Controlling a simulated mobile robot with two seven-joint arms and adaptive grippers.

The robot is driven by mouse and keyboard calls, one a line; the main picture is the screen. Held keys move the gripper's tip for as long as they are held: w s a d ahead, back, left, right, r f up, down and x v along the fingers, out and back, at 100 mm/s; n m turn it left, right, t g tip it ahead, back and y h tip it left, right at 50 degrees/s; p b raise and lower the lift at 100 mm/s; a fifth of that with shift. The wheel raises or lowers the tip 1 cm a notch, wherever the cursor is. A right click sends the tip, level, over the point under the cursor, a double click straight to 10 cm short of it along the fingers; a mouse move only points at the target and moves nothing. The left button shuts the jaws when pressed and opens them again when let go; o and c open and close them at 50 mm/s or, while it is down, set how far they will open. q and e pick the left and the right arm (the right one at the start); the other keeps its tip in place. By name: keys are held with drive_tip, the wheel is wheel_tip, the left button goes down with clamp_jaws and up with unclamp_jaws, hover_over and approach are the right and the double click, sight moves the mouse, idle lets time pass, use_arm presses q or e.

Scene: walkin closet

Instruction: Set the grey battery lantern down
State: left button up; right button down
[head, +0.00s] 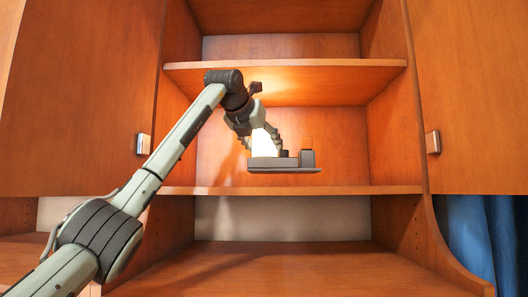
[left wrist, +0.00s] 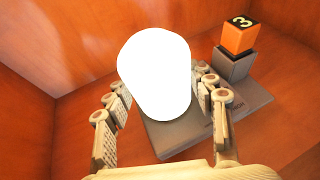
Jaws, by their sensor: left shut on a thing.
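The lantern (head: 265,147) shows as a glowing white globe in the middle shelf bay; it also fills the centre of the left wrist view (left wrist: 155,75). My left gripper (head: 262,141) reaches in from the left and is shut on it, fingers on both sides of the globe. Under the globe is a flat grey plate (left wrist: 255,103) with a grey block and an orange cube (left wrist: 239,38) marked 3 at one end. In the head view a strip of back wall shows beneath the plate (head: 285,170). I cannot tell whether plate and lantern are joined. My right gripper is out of view.
The middle shelf board (head: 350,190) runs below the plate, and an upper board (head: 340,65) lies above my gripper. Side walls close the bay. A wide lower surface (head: 290,270) is clear. Closed doors with metal handles (head: 432,142) flank the bay; blue cloth hangs at right.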

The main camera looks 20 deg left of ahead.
sight(260, 151)
use_arm(q)
drive_tip(key=shift+w+r, duration=0.1)
drive_tip(key=shift+r, duration=0.05)
drive_tip(key=shift+f, duration=1.8)
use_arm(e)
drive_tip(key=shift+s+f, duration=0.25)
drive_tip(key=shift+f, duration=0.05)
use_arm(q)
drive_tip(key=o, duration=1.2)
drive_tip(key=shift+f, duration=0.2)
drive_tip(key=o, duration=0.4)
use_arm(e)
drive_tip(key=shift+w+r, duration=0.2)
use_arm(q)
drive_tip(key=shift+r, duration=0.15)
